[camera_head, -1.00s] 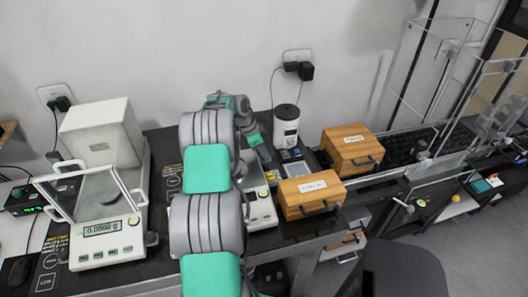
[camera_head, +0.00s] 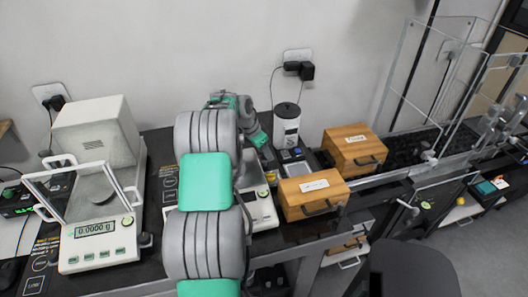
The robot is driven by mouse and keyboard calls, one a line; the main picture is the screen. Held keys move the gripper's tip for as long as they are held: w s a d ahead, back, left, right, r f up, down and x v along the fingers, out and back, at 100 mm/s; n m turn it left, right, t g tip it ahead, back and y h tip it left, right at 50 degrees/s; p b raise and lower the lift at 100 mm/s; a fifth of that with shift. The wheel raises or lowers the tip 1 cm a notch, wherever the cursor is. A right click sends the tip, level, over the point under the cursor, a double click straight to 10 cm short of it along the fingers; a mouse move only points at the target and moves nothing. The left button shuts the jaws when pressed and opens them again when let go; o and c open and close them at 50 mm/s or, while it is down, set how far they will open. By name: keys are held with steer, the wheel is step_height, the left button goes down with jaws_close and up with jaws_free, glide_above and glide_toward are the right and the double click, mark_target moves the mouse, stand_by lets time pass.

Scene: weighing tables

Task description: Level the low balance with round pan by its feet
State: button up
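A low white balance (camera_head: 264,210) stands on the dark table behind my arm. Its right front corner and part of its top show; my arm hides most of it, including its pan. I cannot make out its feet or a level bubble. My arm reaches up from the bottom of the picture and bends over this balance. Its wrist end points down and right, just behind the balance. My gripper's fingers cannot be made out, so I cannot tell whether they are open or touching anything.
A tall white balance (camera_head: 98,140) with a clear shield and a display reading about 0.0000 g stands at left. Two wooden boxes (camera_head: 355,150) (camera_head: 312,194) and a white-and-black canister (camera_head: 286,125) stand to the right. A dark chair (camera_head: 410,268) is at the lower right.

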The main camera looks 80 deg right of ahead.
steer(key=shift+o, duration=0.4)
steer(key=shift+r, duration=0.1)
steer(key=b+v, duration=0.1)
steer(key=v, duration=0.6)
steer(key=shift+w+a+r, duration=0.1)
steer(key=shift+a+r, duration=0.05)
steer(key=shift+r, duration=0.1)
